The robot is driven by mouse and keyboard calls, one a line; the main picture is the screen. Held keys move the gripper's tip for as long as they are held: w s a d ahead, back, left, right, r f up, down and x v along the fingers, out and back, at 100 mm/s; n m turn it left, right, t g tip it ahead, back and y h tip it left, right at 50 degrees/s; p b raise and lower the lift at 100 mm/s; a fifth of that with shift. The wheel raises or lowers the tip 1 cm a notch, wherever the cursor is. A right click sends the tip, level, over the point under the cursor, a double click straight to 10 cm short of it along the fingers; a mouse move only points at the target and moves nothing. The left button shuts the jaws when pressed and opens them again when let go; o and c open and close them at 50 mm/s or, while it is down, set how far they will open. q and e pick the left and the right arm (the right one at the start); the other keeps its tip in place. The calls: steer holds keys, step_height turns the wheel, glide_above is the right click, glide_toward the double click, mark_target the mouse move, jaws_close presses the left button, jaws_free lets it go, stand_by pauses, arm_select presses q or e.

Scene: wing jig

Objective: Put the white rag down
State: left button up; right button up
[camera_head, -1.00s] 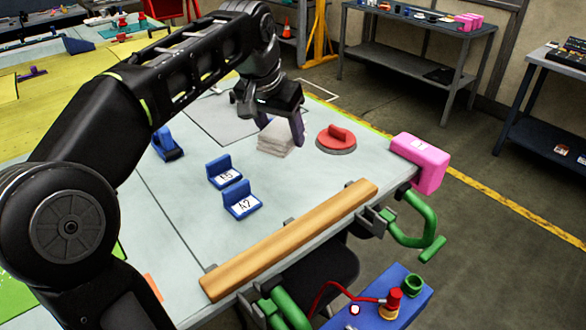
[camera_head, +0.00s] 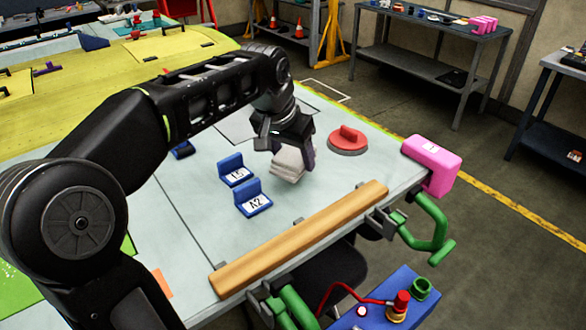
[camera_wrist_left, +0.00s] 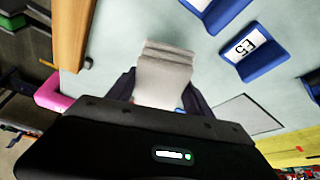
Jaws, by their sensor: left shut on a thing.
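The white rag (camera_head: 286,165) is a folded, layered pad. My left gripper (camera_head: 292,152) is shut on it, above the pale table (camera_head: 330,178) between the blue labelled blocks and the red disc. I cannot tell whether the rag's underside touches the table. In the left wrist view the rag (camera_wrist_left: 165,72) sticks out between the dark fingers of the left gripper (camera_wrist_left: 165,98), with its layered edge outward. Part of the rag is hidden by the fingers. My right gripper is in neither view.
Blue blocks, one labelled A2 (camera_head: 253,198) and one beside it (camera_head: 237,171), stand left of the rag. A red disc with a handle (camera_head: 348,141) lies to the right. A wooden bar (camera_head: 300,237) runs along the near edge. A pink block (camera_head: 432,165) sits at the right corner.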

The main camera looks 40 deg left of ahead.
arm_select(q)
steer(key=shift+f, duration=1.85)
steer(key=shift+f, duration=0.1)
steer(key=shift+f, duration=0.15)
steer(key=o, duration=1.2)
steer(key=shift+s, duration=0.1)
steer(key=shift+f, duration=0.1)
steer(key=shift+d, duration=0.1)
